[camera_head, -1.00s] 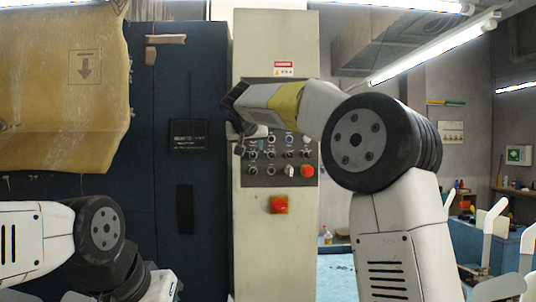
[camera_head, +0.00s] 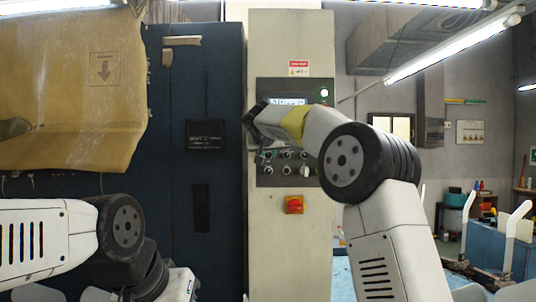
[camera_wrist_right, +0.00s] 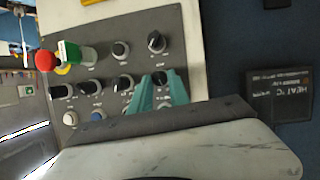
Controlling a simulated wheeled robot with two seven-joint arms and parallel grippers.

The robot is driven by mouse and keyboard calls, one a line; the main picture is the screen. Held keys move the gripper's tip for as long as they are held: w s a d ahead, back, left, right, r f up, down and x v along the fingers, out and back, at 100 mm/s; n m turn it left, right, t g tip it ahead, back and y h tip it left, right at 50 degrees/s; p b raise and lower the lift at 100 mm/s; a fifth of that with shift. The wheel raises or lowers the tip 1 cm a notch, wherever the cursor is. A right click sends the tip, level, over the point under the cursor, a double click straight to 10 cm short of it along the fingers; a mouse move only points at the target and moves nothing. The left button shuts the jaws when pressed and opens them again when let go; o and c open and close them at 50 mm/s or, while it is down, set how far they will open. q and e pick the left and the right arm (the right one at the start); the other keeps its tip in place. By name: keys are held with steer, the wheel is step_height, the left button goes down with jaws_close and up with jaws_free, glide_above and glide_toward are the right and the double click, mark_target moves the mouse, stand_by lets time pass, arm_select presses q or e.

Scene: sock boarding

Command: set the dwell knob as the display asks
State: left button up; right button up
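The dark control panel (camera_head: 266,87) sits on a pale cabinet column. In the right wrist view the panel's black knobs (camera_wrist_right: 156,42) stand in rows. Their labels are too small to read, so I cannot tell which is the dwell knob. My right gripper (camera_wrist_right: 160,90) has two teal fingertips spread apart at the panel, with a dark knob (camera_wrist_right: 160,77) showing between or just behind them. I cannot tell whether they touch it. My left gripper is out of view; only the left arm shows.
A red button (camera_wrist_right: 45,60) and a green one (camera_wrist_right: 68,52) stick out of the panel near the knobs. A red-orange switch (camera_head: 294,204) is below the panel. A dark blue cabinet (camera_head: 170,230) stands to the left, with a yellowish sheet (camera_head: 70,110) beside it.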

jaws_close()
steer(key=shift+a+n+h, duration=0.2)
steer(key=shift+n+h, duration=0.3)
steer(key=shift+n, duration=0.3)
steer(key=n+h, duration=0.1)
steer(key=n, duration=0.1)
steer(key=n+h, duration=0.1)
steer(key=shift+a+f+n+t, duration=0.1)
steer(key=shift+f+n+t, duration=0.1)
steer(key=shift+n+t, duration=0.2)
steer(key=o, duration=0.6)
jaws_free()
